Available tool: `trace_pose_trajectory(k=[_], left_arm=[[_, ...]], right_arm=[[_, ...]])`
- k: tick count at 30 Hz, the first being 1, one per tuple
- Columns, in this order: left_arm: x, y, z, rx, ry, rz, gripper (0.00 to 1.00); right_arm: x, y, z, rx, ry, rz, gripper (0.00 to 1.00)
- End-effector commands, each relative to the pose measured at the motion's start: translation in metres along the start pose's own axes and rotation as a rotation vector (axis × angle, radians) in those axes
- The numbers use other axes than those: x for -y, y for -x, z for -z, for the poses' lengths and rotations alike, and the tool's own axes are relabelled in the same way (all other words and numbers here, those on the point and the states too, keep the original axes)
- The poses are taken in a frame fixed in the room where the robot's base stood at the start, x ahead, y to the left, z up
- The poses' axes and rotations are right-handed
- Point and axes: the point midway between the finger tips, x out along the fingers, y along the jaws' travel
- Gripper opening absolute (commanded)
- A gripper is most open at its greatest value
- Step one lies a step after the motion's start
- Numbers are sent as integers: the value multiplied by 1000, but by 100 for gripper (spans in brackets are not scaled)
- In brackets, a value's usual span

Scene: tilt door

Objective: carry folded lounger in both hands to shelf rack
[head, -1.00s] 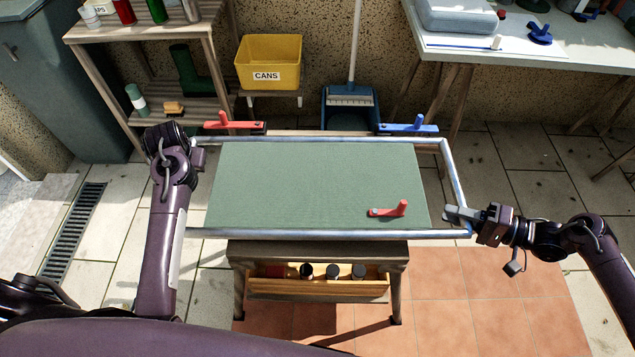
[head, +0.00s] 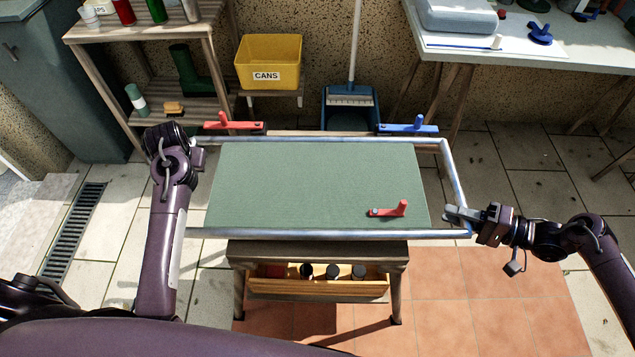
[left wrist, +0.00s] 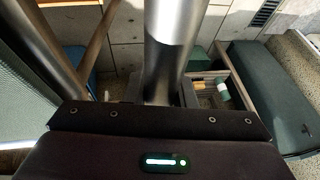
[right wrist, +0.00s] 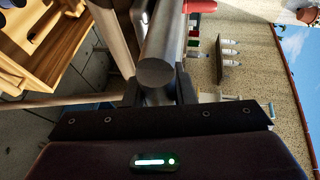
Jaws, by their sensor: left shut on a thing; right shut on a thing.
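The folded lounger is a metal tube frame (head: 330,235) with a green fabric panel (head: 310,185), lying flat over a wooden workbench in the middle of the head view. My right gripper (head: 457,213) is shut on the frame's right end tube. The tube shows between its fingers in the right wrist view (right wrist: 158,65). My left gripper (head: 192,142) is at the frame's left end, its fingers partly hidden by my arm. The left wrist view shows it shut on the tube (left wrist: 170,50). A wooden shelf rack (head: 150,30) stands at the back left.
A yellow bin (head: 268,62), a dustpan (head: 348,105) and a white-topped table (head: 520,45) stand behind.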

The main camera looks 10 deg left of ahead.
Motion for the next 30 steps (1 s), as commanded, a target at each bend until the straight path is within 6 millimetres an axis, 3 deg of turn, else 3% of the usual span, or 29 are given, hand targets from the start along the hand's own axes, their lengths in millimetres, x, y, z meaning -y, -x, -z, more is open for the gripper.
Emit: trace_pose_trajectory(k=[18, 30], left_arm=[[10, 44, 20, -8, 2, 2, 0], [11, 46, 21, -8, 2, 3, 0]], right_arm=[[48, 8, 6, -2, 5, 3, 0], [50, 9, 6, -2, 5, 4, 0]])
